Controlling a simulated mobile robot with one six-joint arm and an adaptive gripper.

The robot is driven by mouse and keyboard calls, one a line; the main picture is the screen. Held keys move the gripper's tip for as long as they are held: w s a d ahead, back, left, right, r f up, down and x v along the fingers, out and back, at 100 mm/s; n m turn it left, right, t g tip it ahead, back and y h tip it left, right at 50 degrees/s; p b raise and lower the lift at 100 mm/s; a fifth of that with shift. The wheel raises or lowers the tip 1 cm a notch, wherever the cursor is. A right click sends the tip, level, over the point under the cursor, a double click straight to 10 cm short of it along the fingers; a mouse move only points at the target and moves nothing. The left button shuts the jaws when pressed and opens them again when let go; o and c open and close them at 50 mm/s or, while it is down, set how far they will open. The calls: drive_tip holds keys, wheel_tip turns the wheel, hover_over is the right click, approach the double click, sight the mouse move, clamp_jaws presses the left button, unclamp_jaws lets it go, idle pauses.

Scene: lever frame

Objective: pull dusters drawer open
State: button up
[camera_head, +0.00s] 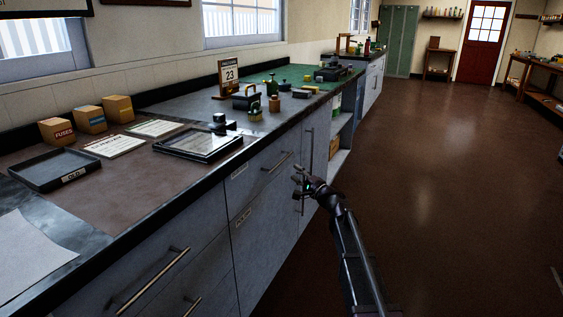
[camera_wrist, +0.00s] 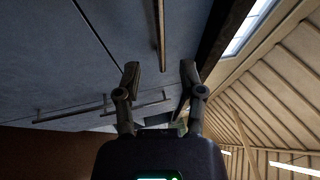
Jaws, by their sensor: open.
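Grey-blue drawer fronts (camera_head: 258,190) with bar handles and small white labels line the counter's front. The labels are too small to read, so I cannot tell which drawer is the dusters one. An upper drawer's handle (camera_head: 277,162) lies left of my gripper (camera_head: 302,181) in the head view. In the wrist view my gripper (camera_wrist: 160,76) is open and empty, its two fingers apart. A bar handle (camera_wrist: 161,32) shows beyond the fingertips, roughly in line with the gap between them and apart from them. No drawer visibly stands out.
The counter's dark edge (camera_head: 210,157) runs above the drawers. On top are a tray (camera_head: 47,185), a framed panel, boxes and a calendar (camera_head: 229,75). Other handles (camera_head: 152,281) stick out from nearby fronts. The brown floor (camera_head: 440,190) to the right is clear.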

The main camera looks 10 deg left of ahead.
sight(282, 162)
drive_tip(key=p+x, duration=0.1)
drive_tip(key=x, duration=0.7)
drive_tip(key=shift+w+a, duration=0.1)
drive_tip(key=shift+w, duration=0.05)
clamp_jaws()
